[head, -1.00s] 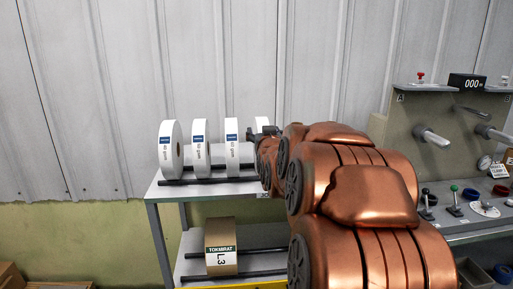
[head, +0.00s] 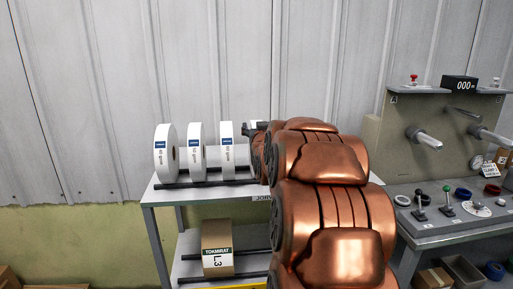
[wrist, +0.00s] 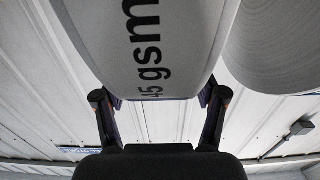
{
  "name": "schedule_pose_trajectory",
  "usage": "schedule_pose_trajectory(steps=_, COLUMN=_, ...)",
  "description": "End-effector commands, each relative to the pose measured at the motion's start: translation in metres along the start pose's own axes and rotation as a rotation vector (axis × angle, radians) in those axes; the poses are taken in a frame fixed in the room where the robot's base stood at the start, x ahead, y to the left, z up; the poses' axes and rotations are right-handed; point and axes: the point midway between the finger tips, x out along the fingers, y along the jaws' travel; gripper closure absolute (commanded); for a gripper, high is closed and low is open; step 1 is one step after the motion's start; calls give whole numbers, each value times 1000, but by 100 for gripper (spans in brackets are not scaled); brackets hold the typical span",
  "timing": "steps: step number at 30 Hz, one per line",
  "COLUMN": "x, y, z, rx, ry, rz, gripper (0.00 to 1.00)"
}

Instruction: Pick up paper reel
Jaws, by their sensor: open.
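White paper reels stand upright in a row on the rack's top shelf in the head view: a left one (head: 165,158), a second (head: 196,147), a third (head: 227,140), and another at the right end, mostly hidden behind my arm. In the wrist view, a white reel (wrist: 150,30) printed "45 gsm" fills the space ahead of my gripper (wrist: 160,98). My fingers are open, one on each side of that reel's lower edge; I cannot tell whether they touch it. In the head view, my gripper (head: 254,130) is partly hidden at the right end of the row.
Another white reel (wrist: 275,45) is close on the right in the wrist view. Dark bars (head: 200,184) run under the row. A brown roll (head: 217,250) marked L3 lies on the lower shelf. A grey machine (head: 380,140) with spindles and levers stands at the right.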

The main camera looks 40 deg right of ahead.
Motion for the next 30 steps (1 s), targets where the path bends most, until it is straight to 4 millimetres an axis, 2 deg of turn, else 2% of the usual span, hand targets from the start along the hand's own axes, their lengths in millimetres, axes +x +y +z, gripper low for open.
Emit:
schedule_pose_trajectory(steps=6, x=18, y=0, z=1, rx=0, ry=-2, rz=0, gripper=29)
schedule_pose_trajectory(steps=14, x=19, y=0, z=1, rx=0, ry=-1, rz=0, gripper=29)
schedule_pose_trajectory(steps=30, x=19, y=0, z=1, rx=0, ry=-1, rz=0, gripper=85)
